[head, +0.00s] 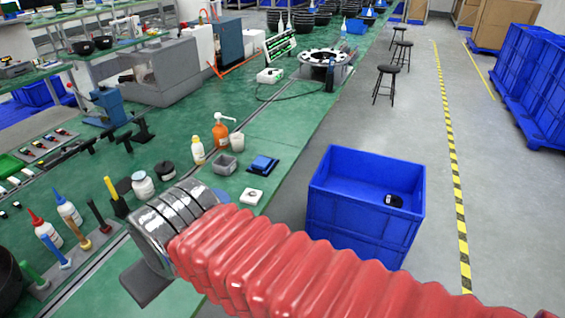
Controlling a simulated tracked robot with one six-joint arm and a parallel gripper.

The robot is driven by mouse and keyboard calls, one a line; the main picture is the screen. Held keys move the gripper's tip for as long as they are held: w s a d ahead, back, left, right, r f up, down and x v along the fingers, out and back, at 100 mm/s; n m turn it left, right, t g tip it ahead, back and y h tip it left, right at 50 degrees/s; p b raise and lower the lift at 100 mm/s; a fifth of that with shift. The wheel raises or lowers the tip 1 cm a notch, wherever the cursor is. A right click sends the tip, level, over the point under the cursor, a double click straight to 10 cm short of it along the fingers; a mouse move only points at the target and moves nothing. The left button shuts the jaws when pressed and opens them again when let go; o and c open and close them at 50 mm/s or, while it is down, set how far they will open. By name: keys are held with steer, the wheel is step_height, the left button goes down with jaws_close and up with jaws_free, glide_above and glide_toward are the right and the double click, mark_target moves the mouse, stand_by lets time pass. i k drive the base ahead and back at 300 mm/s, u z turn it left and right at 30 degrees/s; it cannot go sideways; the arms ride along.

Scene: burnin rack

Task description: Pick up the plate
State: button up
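No object is plainly a dinner-type plate, and I cannot tell which thing is the plate. Candidates on the green bench (280,120) are a small dark flat square with a blue block on it (262,165) and a white square piece with a small ring on it (252,197). My arm, in a red bellows sleeve, reaches from the lower right to the left over the bench. Its silver ringed end (170,218) is left of the white piece. A dark flat part (147,285) shows below it. My gripper's fingertips are not clearly visible, so its opening and any grip are hidden.
A deep blue crate (362,238) with a small black object (393,200) inside stands right of the bench. Bottles (221,133), a grey cup (227,165) and jars (143,185) stand near the arm. Upright tools (97,215) line the left.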

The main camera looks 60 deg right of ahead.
mark_target(262, 162)
steer(key=z, duration=1.85)
steer(key=k, duration=0.9)
steer(key=u, duration=0.2)
steer(key=i, duration=1)
steer(key=u, duration=0.05)
